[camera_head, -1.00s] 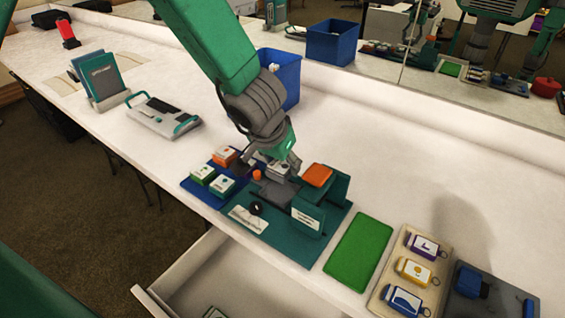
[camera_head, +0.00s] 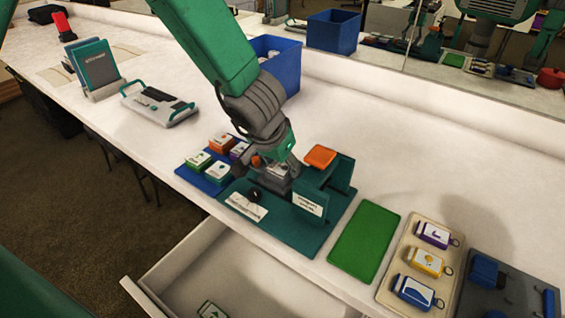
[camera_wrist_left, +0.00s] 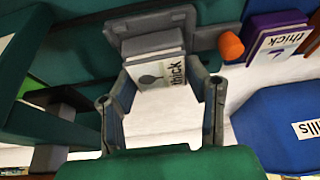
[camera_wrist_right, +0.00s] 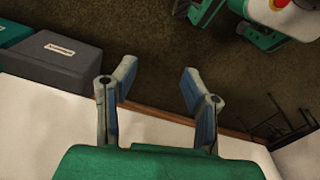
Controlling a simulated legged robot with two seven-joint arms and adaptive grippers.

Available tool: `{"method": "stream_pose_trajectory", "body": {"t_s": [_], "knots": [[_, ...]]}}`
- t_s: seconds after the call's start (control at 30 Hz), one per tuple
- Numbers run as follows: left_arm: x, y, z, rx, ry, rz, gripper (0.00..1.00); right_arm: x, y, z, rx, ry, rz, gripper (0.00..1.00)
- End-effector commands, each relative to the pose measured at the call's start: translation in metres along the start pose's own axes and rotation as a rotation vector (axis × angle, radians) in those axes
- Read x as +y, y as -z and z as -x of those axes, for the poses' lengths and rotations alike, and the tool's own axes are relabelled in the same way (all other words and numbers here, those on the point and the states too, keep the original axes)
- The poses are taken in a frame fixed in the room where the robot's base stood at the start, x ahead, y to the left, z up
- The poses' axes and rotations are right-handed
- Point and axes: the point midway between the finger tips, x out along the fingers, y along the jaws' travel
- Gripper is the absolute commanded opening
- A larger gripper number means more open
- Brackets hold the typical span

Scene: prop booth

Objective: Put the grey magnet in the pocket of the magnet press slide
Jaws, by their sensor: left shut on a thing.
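The grey magnet (camera_wrist_left: 160,100) has a white label with a dark picture and the word "thick". My left gripper (camera_wrist_left: 162,95) is shut on it, one finger on each side. In the head view my left gripper (camera_head: 281,178) is low over the middle of the magnet press (camera_head: 290,226), beside its orange pad (camera_head: 320,157). The grey slide (camera_wrist_left: 195,35) lies right at the magnet's far end in the left wrist view. The pocket is hidden, and I cannot tell whether the magnet sits in it. My right gripper (camera_wrist_right: 160,95) is open and empty above the counter's edge.
A blue tray (camera_head: 209,184) with several magnets adjoins the press at left. A green mat (camera_head: 364,246) and a beige tray (camera_head: 392,291) with key tags lie to the right. An open drawer (camera_head: 180,262) juts out in front. A blue bin (camera_head: 281,75) stands behind.

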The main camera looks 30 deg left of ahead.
Motion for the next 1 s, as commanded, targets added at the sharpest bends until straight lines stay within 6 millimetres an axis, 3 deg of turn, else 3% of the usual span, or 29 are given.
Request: {"method": "stream_pose_trajectory", "body": {"t_s": [0.1, 0.13, 0.17, 0.2, 0.57, 0.67, 1.0], "knots": [[0.0, 0.0, 0.0, 0.0, 0.0, 0.0, 0.09, 0.0, 0.0, 0.0, 0.0, 0.0, 0.0, 0.4], [0.0, 0.0, 0.0, 0.0, 0.0, 0.0, 0.53, 0.0, 0.0, 0.0, 0.0, 0.0, 0.0, 0.4], [0.0, 0.0, 0.0, 0.0, 0.0, 0.0, 0.63, 0.0, 0.0, 0.0, 0.0, 0.0, 0.0, 0.4], [0.0, 0.0, 0.0, 0.0, 0.0, 0.0, 0.67, 0.0, 0.0, 0.0, 0.0, 0.0, 0.0, 0.4], [0.0, 0.001, 0.004, 0.001, 0.001, 0.0, 0.67, 0.0, -0.002, 0.001, 0.002, 0.0, 0.0, 0.4], [0.0, 0.001, 0.015, 0.002, 0.001, -0.001, 0.67, 0.0, -0.002, 0.001, 0.002, 0.0, 0.0, 0.4], [0.0, 0.002, 0.079, 0.006, -0.005, 0.007, 0.67, 0.0, -0.002, 0.001, 0.002, 0.0, 0.0, 0.4]]}}
